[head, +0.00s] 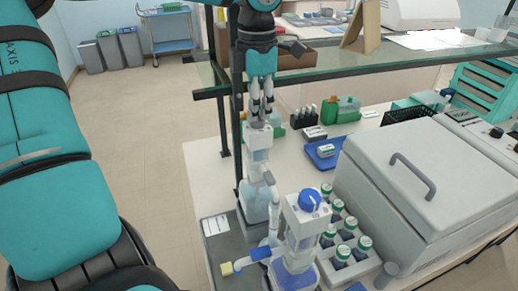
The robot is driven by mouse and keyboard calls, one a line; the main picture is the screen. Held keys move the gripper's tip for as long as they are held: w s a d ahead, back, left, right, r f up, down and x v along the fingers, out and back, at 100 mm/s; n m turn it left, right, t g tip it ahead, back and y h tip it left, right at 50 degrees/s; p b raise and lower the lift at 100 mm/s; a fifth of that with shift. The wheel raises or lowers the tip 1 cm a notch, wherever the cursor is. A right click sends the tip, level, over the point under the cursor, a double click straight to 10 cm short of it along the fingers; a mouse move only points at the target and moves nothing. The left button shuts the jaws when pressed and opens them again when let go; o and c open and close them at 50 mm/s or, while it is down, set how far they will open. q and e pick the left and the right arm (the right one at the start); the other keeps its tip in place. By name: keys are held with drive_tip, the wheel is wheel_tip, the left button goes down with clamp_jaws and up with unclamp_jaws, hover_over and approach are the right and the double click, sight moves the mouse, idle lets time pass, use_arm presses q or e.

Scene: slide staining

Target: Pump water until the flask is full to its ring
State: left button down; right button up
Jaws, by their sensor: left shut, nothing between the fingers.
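My left gripper (262,105) points straight down with its fingers shut and nothing between them. Its tips are at or just above the white top of a pump (258,138); I cannot tell whether they touch. The pump stands upright on a clear, bluish bottle (256,205) on a dark grey tray (217,251). In front of it is another white dispenser (307,218) with a blue knob, above a vessel with blue in it. A blue tap with a yellow end sticks out to its left. I cannot clearly make out the flask or its ring. My right gripper is not in view.
A rack of green-labelled bottles (343,252) stands right of the dispensers, beside a large grey lidded box (405,185). A blue tray (322,155) lies behind. A glass shelf (375,57) and its dark post are close to my left gripper.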

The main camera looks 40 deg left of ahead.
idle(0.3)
use_arm(q)
drive_tip(key=shift+r+p, duration=1.1)
drive_tip(key=shift+r, duration=0.45)
drive_tip(key=shift+f, duration=0.25)
drive_tip(key=shift+f+b, duration=1.3)
drive_tip(key=shift+s+f, duration=0.1)
drive_tip(key=shift+f, duration=0.05)
drive_tip(key=shift+r+p, duration=0.95)
drive_tip(key=shift+r, duration=0.7)
